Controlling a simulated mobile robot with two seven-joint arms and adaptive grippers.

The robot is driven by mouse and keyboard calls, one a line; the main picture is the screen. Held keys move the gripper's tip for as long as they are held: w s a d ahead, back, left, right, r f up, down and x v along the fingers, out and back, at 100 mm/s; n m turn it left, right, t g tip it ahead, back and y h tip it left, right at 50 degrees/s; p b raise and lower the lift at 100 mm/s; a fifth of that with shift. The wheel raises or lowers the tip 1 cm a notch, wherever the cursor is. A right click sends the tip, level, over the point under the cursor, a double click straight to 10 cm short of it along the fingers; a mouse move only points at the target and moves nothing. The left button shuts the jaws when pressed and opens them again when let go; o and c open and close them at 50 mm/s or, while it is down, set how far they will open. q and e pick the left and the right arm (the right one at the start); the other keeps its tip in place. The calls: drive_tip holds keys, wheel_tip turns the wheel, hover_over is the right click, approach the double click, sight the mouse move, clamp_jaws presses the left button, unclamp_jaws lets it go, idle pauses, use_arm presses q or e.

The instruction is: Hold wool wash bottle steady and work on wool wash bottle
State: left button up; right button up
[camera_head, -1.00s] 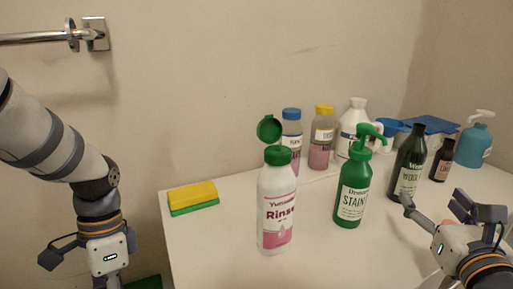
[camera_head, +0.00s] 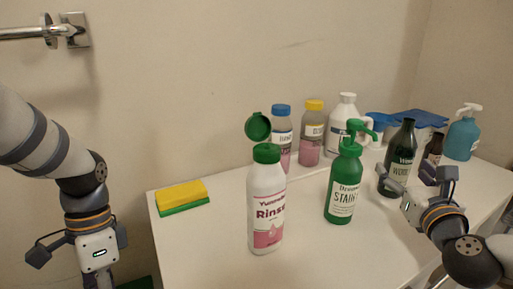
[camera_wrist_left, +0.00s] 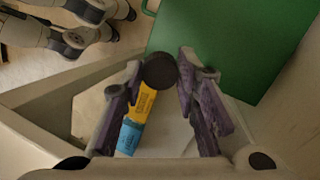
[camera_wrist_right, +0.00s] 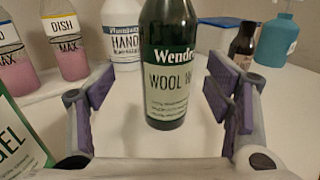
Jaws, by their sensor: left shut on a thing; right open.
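The wool wash bottle (camera_head: 398,172) is dark green with a white label and stands upright at the right of the counter. In the right wrist view the bottle (camera_wrist_right: 166,70) stands ahead, between the lines of the open fingers. My right gripper (camera_head: 413,184) is open and empty, close in front of the bottle; no contact shows. My left gripper (camera_head: 78,250) hangs left of the counter, far from the bottle.
A green stain bottle (camera_head: 343,195) and white rinse bottle (camera_head: 267,215) stand left of the wool wash. A brown bottle (camera_head: 433,150) and teal pump bottle (camera_head: 462,138) stand behind it. A sponge (camera_head: 182,196) lies at the counter's left edge.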

sight(405, 164)
drive_tip(key=w, duration=0.1)
drive_tip(key=w+d, duration=0.1)
drive_tip(key=w, duration=0.2)
drive_tip(key=shift+d+r, duration=0.3)
drive_tip(key=shift+w+d, duration=0.1)
drive_tip(key=shift+w, duration=0.4)
drive_tip(key=c, duration=1.6)
